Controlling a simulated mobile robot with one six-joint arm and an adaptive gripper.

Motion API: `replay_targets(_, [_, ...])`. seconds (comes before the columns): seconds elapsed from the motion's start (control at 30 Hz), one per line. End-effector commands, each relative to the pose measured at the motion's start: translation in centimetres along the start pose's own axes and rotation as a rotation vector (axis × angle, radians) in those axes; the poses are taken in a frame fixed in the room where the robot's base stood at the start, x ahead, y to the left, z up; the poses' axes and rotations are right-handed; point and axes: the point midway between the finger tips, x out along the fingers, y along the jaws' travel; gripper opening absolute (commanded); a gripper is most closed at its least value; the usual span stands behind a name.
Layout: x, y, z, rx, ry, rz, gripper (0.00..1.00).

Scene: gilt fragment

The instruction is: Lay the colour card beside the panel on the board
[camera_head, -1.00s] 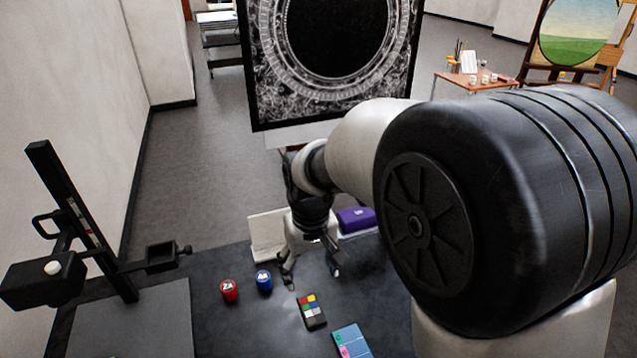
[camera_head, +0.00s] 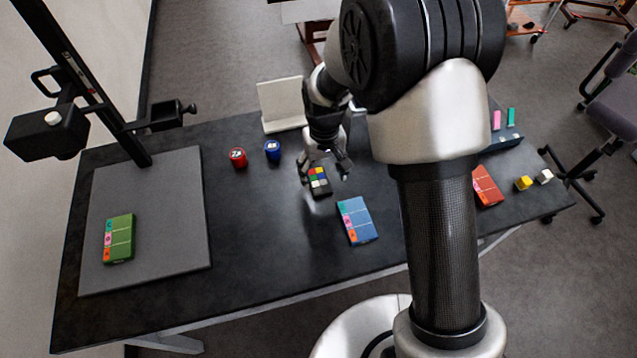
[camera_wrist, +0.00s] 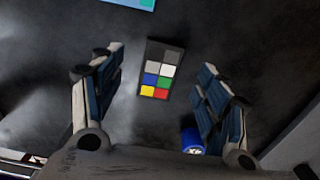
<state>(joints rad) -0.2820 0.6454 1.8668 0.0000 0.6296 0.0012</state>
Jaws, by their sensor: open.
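The colour card (camera_head: 319,181) is a small black card with coloured and grey squares, lying on the dark table. In the wrist view the card (camera_wrist: 159,72) lies between and beyond my open fingers. My gripper (camera_head: 325,168) is open and empty, above the card; in the wrist view its two fingers (camera_wrist: 152,95) stand apart on either side. The board (camera_head: 182,255) is a grey plate at the table's left. A green panel (camera_head: 119,239) with a strip of coloured marks lies on the board. A blue panel (camera_head: 357,220) lies on the table, nearer than the card.
A red pot (camera_head: 238,158) and a blue pot (camera_head: 272,151) stand left of my gripper. A white stand (camera_head: 282,105) is behind them. A black copy stand column (camera_head: 95,85) rises at the board's back. A red panel (camera_head: 487,186) lies at the right. The board's right part is bare.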

Motion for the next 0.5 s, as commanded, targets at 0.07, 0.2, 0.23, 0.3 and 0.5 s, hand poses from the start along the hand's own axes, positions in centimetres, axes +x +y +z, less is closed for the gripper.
replay_targets(0.07, [0.4, 0.0, 0.0, 0.0, 0.0, 0.0, 0.68])
replay_targets(0.2, [1.3, -0.1, 0.0, 0.0, -0.001, 0.0, 0.68])
replay_targets(0.23, [1.7, -0.2, 0.0, -0.001, -0.002, 0.0, 0.68])
replay_targets(0.3, [2.7, -0.4, -0.1, -0.001, -0.002, 0.0, 0.68])
replay_targets(0.5, [5.4, -0.5, -0.2, 0.0, -0.001, 0.0, 0.68])
